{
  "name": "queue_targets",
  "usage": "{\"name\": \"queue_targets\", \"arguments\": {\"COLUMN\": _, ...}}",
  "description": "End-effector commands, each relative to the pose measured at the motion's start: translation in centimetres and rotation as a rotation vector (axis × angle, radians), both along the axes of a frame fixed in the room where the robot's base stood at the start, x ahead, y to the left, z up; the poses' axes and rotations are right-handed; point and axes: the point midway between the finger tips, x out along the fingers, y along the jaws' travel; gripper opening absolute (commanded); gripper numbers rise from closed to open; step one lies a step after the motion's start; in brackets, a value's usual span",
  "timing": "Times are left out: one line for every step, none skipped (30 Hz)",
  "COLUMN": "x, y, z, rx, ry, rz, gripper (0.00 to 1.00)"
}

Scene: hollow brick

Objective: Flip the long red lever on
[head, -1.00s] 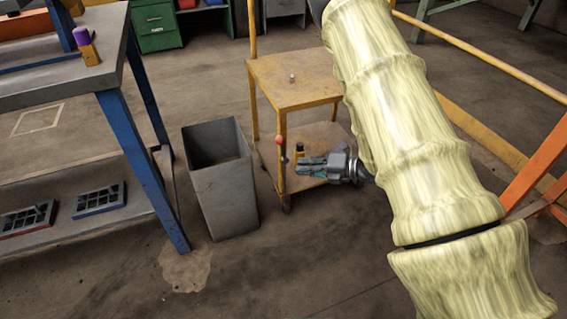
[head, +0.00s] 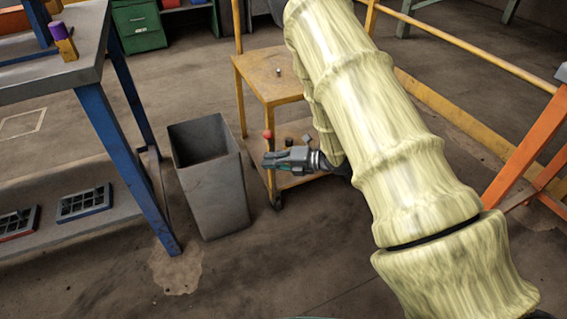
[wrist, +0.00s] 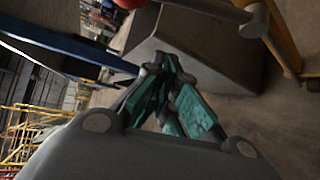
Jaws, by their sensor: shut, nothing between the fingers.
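The red lever shows in the head view as a red ball knob (head: 267,134) at the front leg of the yellow cart. In the wrist view the red knob (wrist: 127,3) is cut off by the top edge, and a grey rod (wrist: 205,10) runs right from it to a round end. My gripper (head: 265,159) points left, just below the knob, in front of the cart's lower shelf. Its green-padded fingers (wrist: 166,62) are shut with nothing between them. The knob and rod lie beyond the fingertips in the wrist view; I cannot tell whether they touch.
A grey open bin (head: 213,185) stands just left of the yellow cart (head: 262,78), close to my fingertips. A blue-legged workbench (head: 115,145) is further left. An orange frame (head: 520,150) and yellow rail (head: 470,47) are on the right. Floor in front is clear.

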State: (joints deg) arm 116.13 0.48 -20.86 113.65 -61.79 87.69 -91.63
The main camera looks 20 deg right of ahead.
Motion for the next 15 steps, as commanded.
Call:
{"name": "queue_targets", "arguments": {"x": 0.5, "y": 0.7, "z": -0.5, "rx": 0.001, "ry": -0.001, "rz": 0.003, "gripper": 0.00}}
{"name": "queue_targets", "arguments": {"x": 0.8, "y": 1.1, "z": -0.6, "rx": 0.002, "ry": -0.002, "rz": 0.003, "gripper": 0.00}}
{"name": "queue_targets", "arguments": {"x": 1.2, "y": 1.5, "z": -0.8, "rx": 0.001, "ry": -0.001, "rz": 0.003, "gripper": 0.00}}
{"name": "queue_targets", "arguments": {"x": 1.5, "y": 1.2, "z": -0.7, "rx": 0.000, "ry": -0.002, "rz": 0.000, "gripper": 0.00}}
{"name": "queue_targets", "arguments": {"x": 1.7, "y": 0.7, "z": -0.5, "rx": -0.001, "ry": -0.004, "rz": -0.001, "gripper": 0.00}}
{"name": "queue_targets", "arguments": {"x": 2.1, "y": 0.2, "z": -0.2, "rx": 0.000, "ry": -0.004, "rz": -0.002, "gripper": 0.00}}
{"name": "queue_targets", "arguments": {"x": 2.3, "y": -0.1, "z": -0.1, "rx": -0.001, "ry": -0.004, "rz": -0.002, "gripper": 0.00}}
{"name": "queue_targets", "arguments": {"x": 2.4, "y": -0.3, "z": 0.0, "rx": -0.001, "ry": -0.004, "rz": -0.001, "gripper": 0.00}}
{"name": "queue_targets", "arguments": {"x": 2.6, "y": -0.6, "z": 0.2, "rx": 0.000, "ry": -0.002, "rz": 0.000, "gripper": 0.00}}
{"name": "queue_targets", "arguments": {"x": 2.8, "y": -0.8, "z": 0.2, "rx": 0.000, "ry": -0.002, "rz": 0.001, "gripper": 0.00}}
{"name": "queue_targets", "arguments": {"x": 2.9, "y": -1.0, "z": 0.3, "rx": 0.000, "ry": -0.001, "rz": 0.001, "gripper": 0.00}}
{"name": "queue_targets", "arguments": {"x": 3.0, "y": -1.2, "z": 0.4, "rx": 0.000, "ry": -0.001, "rz": 0.001, "gripper": 0.00}}
{"name": "queue_targets", "arguments": {"x": 3.1, "y": -1.3, "z": 0.5, "rx": 0.000, "ry": -0.001, "rz": 0.001, "gripper": 0.00}}
{"name": "queue_targets", "arguments": {"x": 3.2, "y": -1.4, "z": 0.6, "rx": 0.000, "ry": -0.001, "rz": 0.001, "gripper": 0.00}}
{"name": "queue_targets", "arguments": {"x": 3.3, "y": -1.6, "z": 0.6, "rx": 0.000, "ry": -0.001, "rz": 0.001, "gripper": 0.00}}
